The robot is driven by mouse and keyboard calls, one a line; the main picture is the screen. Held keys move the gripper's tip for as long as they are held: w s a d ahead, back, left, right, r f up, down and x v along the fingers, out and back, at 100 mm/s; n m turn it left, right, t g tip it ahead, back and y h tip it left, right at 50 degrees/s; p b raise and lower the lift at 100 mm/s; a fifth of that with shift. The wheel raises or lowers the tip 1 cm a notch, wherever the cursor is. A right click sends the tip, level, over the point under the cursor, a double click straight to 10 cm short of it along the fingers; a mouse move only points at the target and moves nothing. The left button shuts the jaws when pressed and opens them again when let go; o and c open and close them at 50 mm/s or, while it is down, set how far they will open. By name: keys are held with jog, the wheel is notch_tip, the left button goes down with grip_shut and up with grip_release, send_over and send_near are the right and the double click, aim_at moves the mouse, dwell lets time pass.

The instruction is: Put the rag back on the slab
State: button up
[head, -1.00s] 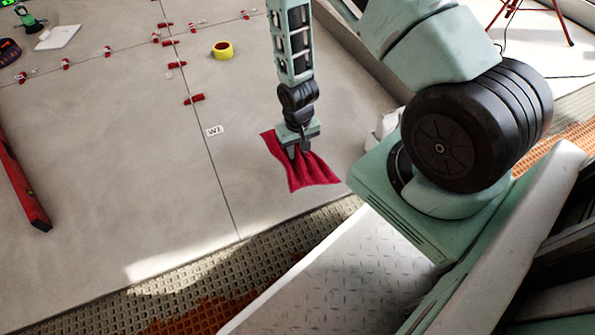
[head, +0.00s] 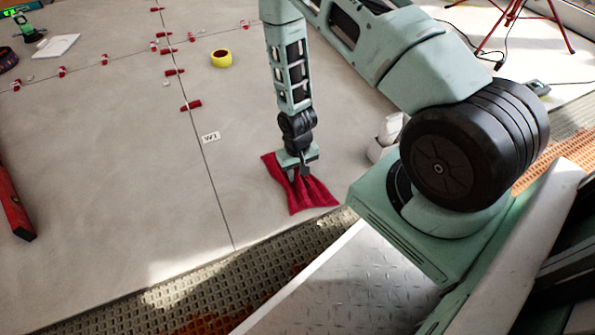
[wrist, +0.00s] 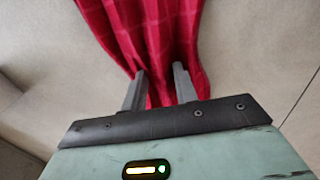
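The red rag (head: 312,194) is spread below my gripper (head: 300,170), over the right part of the grey slab (head: 290,130), close to its front edge. Its folds gather upward into the gripper. In the wrist view the rag (wrist: 150,35) fans out from between the two grey fingers (wrist: 160,80), which are shut on the bunched cloth with a small gap between them. The lower cloth looks at or very near the slab surface; I cannot tell whether all of it touches.
A "W1" label (head: 210,137) and a tile joint lie left of the rag. Red clips (head: 190,106) and a yellow tape roll (head: 221,58) are farther back. A red level (head: 14,205) lies at far left. A white object (head: 388,130) stands right of the rag.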

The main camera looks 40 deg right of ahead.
aim_at(297, 171)
jog(key=shift+o, duration=1.4)
notch_tip(297, 171, up, 12)
jog(key=r+p, duration=0.1)
jog(key=p, duration=0.7)
jog(key=a+r+n+y, duration=0.1)
jog(key=a+r+n, duration=0.4)
jog(key=a+r, duration=1.15)
jog(key=s+a+r+n, duration=0.3)
jog(key=s+r, duration=0.5)
jog(key=s+a+r+n, duration=0.2)
jog(key=s+r, duration=0.6)
jog(key=s, duration=0.1)
jog(key=shift+a+r+n, duration=0.25)
jog(key=shift+a+n, duration=0.15)
